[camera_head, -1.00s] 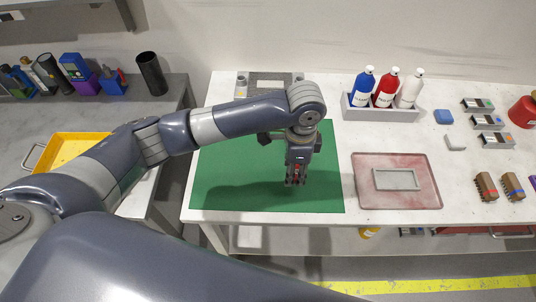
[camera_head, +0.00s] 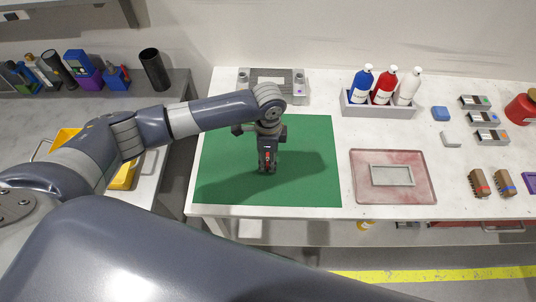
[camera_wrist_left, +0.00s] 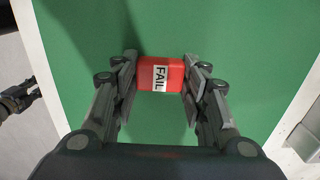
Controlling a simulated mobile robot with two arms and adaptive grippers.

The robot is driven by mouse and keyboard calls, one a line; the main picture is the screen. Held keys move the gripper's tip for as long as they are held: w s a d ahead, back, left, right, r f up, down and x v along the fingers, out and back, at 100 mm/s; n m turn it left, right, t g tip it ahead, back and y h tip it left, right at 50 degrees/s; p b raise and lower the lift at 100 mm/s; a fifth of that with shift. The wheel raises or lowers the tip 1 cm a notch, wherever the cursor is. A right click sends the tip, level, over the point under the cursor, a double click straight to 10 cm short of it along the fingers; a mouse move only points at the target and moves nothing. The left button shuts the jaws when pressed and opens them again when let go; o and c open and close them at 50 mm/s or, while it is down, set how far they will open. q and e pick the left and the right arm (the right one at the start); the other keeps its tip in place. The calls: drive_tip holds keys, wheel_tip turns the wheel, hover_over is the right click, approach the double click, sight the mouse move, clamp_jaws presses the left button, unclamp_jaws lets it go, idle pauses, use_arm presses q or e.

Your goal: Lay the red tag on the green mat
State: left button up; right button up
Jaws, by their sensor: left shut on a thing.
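The red tag (camera_wrist_left: 161,73) carries a white label reading "FAIL" in the left wrist view. My left gripper (camera_wrist_left: 160,80) is shut on it, one finger at each side. In the head view the left gripper (camera_head: 267,168) points down over the middle of the green mat (camera_head: 310,185), with a bit of red showing between its fingers. The mat lies flat on the white table. I cannot tell whether the tag touches the mat. My right gripper does not show clearly in the head view.
A reddish tray (camera_head: 421,172) with a grey frame lies right of the mat. A bottle rack (camera_head: 376,108) with three bottles stands behind it. A grey fixture (camera_head: 271,84) sits at the mat's back edge. The mat around the gripper is clear.

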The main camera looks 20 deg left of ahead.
sight(268, 159)
use_arm(q)
drive_tip(key=o, duration=1)
drive_tip(key=shift+f, duration=0.1)
drive_tip(key=shift+c, duration=0.2)
wheel_tip(268, 159, up, 12)
drive_tip(key=b, duration=0.2)
